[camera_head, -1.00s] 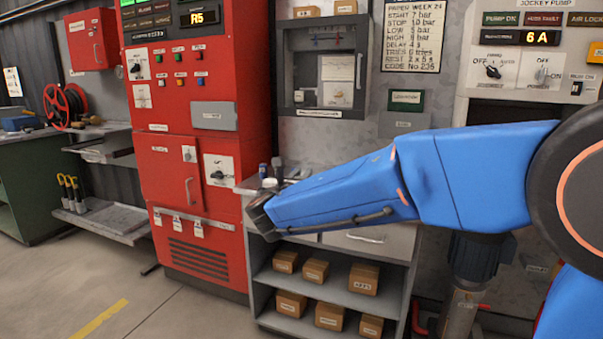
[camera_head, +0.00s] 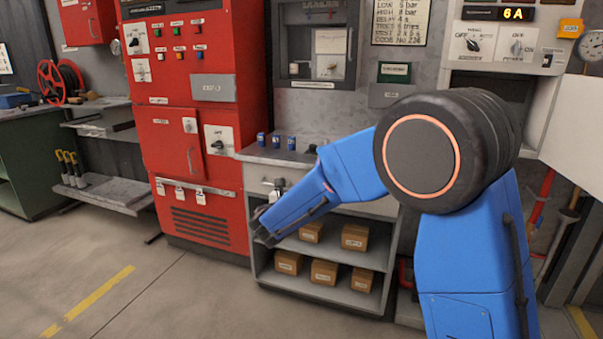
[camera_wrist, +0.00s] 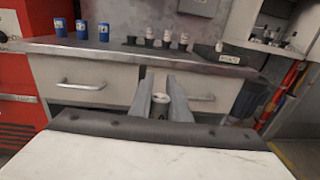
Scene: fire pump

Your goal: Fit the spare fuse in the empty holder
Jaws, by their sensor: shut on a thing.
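My gripper (camera_wrist: 163,98) is shut on a small pale grey cylinder (camera_wrist: 160,106), which looks like a fuse, low between the two fingers. It is in front of the cabinet drawers, below the counter edge in the wrist view. On the counter beyond stands a row of black holders, several with white-topped fuses (camera_wrist: 167,36). A low black piece (camera_wrist: 131,41) at the row's left end shows no white top and may be the empty holder.
Three blue cylinders (camera_wrist: 81,29) stand on the counter (camera_wrist: 200,62) left of the holders; they also show in the head view (camera_head: 276,141). A red control cabinet (camera_head: 190,120) stands to the left. Shelves with cardboard boxes (camera_head: 324,272) lie below. Floor at front left is clear.

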